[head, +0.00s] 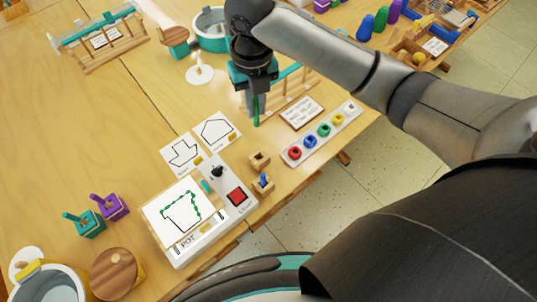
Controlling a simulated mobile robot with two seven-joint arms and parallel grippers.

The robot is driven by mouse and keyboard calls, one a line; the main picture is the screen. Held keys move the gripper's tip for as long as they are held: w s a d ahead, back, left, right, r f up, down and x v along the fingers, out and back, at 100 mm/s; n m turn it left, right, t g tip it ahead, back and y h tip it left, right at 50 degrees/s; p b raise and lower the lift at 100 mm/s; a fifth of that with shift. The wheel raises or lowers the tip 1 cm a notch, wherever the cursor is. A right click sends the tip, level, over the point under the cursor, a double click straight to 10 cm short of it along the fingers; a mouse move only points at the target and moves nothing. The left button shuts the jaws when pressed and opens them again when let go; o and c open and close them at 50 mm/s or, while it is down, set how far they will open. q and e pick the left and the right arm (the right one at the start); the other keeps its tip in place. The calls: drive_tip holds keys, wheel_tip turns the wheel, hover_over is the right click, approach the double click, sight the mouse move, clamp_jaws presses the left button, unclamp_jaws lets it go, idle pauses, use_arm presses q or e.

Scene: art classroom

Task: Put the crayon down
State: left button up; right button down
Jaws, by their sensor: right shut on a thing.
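My right gripper (255,90) reaches in from the right over the wooden table, shut on a slim green crayon (256,112). The crayon is held roughly upright, pointing down. Whether its lower end touches the table is hard to tell. It is in front of a wooden rack (290,92) with a teal bar, partly hidden by the gripper. Two small wooden blocks (259,161) stand nearer the table's front edge; one holds a blue piece (263,179). My left gripper is not in view.
A white strip (345,122) with several coloured rings lies right of the gripper, beside a printed card (301,114). Shape cards (182,153) and a white drawing box (177,257) with a red button (237,196) are nearer.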

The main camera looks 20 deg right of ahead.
sight(256, 126)
drive_tip(key=shift+f+b, duration=2)
drive_tip(key=shift+f, duration=7.8)
drive_tip(key=shift+f, duration=0.1)
drive_tip(key=c, duration=0.9)
unclamp_jaws()
wheel_tip(256, 126, up, 12)
drive_tip(key=p, duration=0.3)
